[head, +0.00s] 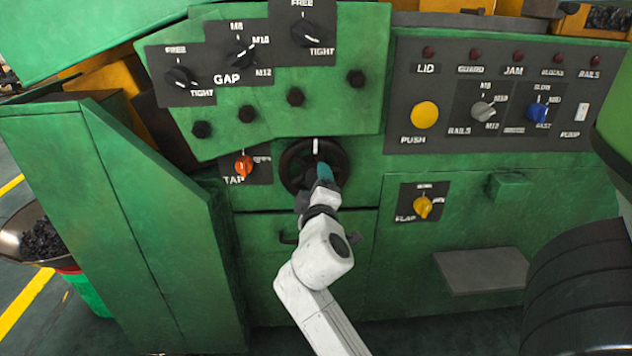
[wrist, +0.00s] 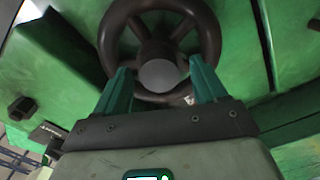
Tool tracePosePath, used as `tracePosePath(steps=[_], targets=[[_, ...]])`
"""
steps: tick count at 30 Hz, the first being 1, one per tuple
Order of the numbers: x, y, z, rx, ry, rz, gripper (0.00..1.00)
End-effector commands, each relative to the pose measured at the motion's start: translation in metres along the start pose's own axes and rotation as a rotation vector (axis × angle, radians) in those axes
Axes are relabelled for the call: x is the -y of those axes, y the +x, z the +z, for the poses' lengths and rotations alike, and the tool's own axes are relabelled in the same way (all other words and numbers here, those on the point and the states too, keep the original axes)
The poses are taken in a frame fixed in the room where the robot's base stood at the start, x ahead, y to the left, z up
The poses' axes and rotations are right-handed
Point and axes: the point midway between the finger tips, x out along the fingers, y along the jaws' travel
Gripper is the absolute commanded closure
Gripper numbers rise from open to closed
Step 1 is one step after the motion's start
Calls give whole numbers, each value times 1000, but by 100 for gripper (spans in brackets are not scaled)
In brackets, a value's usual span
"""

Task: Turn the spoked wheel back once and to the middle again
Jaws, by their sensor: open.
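The dark spoked wheel (head: 290,160) is mounted on the green machine front, below the GAP panel. A white mark (head: 316,146) stands at its top. In the wrist view the wheel (wrist: 114,30) fills the upper middle, with its spokes and grey hub (wrist: 158,74) showing. My gripper (wrist: 160,78) is open, with its two teal fingers apart on either side of the lower hub, near the lower rim. I cannot tell whether they touch the rim. In the head view my gripper (head: 325,172) covers the wheel's lower right part.
An orange TAP knob (head: 243,166) sits just left of the wheel, and a yellow FLAP knob (head: 423,207) to its right. A grey shelf (head: 482,271) juts out at lower right.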

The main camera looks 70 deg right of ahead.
Motion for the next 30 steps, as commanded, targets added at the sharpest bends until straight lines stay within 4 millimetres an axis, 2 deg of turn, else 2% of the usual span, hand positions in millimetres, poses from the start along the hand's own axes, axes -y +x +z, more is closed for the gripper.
tracePosePath(steps=[6,13,18,30], targets=[[1,-44,0,-3,-3,-2,29],[1,-78,1,-1,-2,-2,29],[0,-88,1,1,0,-1,29],[0,-88,1,1,0,0,29]])
